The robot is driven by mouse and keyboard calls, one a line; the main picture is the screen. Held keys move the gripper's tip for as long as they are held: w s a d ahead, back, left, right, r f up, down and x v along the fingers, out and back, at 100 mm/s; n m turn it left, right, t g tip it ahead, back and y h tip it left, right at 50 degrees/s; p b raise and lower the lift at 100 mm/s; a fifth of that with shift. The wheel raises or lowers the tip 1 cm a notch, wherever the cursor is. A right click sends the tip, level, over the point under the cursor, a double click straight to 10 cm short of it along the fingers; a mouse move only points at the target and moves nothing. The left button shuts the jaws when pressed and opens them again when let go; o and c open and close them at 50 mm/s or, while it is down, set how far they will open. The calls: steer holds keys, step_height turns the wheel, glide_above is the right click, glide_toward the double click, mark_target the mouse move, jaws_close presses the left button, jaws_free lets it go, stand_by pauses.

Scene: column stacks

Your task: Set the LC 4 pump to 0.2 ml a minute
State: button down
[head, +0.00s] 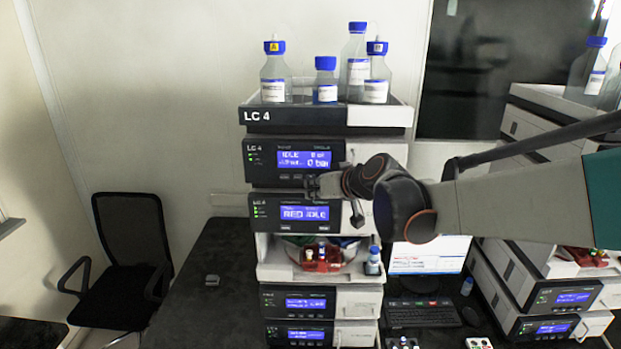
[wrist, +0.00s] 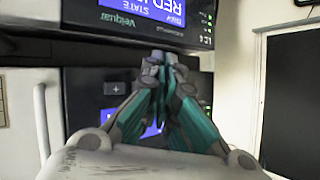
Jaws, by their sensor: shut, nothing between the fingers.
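The LC 4 stack's top tray (head: 295,116) carries the name LC 4. Below it, the pump module (head: 262,176) has a blue screen (head: 304,159) that reads IDLE and 0 bar; the smaller figures are too blurred to read. Small buttons (head: 285,177) sit under that screen. My gripper (head: 309,187) is shut and empty, at the pump's lower front edge. In the wrist view, which is upside down, the shut fingers (wrist: 166,60) cover part of the pump's front and screen. A plus button (wrist: 115,89) shows beside them. Contact cannot be told.
The module below (head: 265,224) has a screen reading RED IDLE. Blue-capped bottles (head: 274,75) stand on top of the stack. An open bay with a red holder (head: 320,260) lies lower. A second stack (head: 520,290), a monitor (head: 428,256) and a keyboard (head: 424,315) are to the right.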

steer(key=s, duration=0.5)
steer(key=shift+a, duration=0.1)
stand_by(0.3)
steer(key=shift+f, duration=0.1)
stand_by(0.4)
steer(key=s+d+f+m+g+h+b, duration=0.1)
steer(key=s+d+f+h+b, duration=0.1)
steer(key=s+d+f+b, duration=0.4)
steer(key=s+d+f+m+g+h+b, duration=0.1)
steer(key=s+d+f+b, duration=0.5)
steer(key=s+f+b, duration=0.7)
steer(key=s+d+f+m+g+h+b, duration=0.1)
steer(key=s+d+f+h+b, duration=0.3)
steer(key=s+f+b, duration=0.5)
step_height(320, 180, down, 12)
steer(key=d+m+b, duration=0.1)
steer(key=d+b, duration=0.1)
steer(key=b, duration=0.3)
steer(key=shift+s+d, duration=0.4)
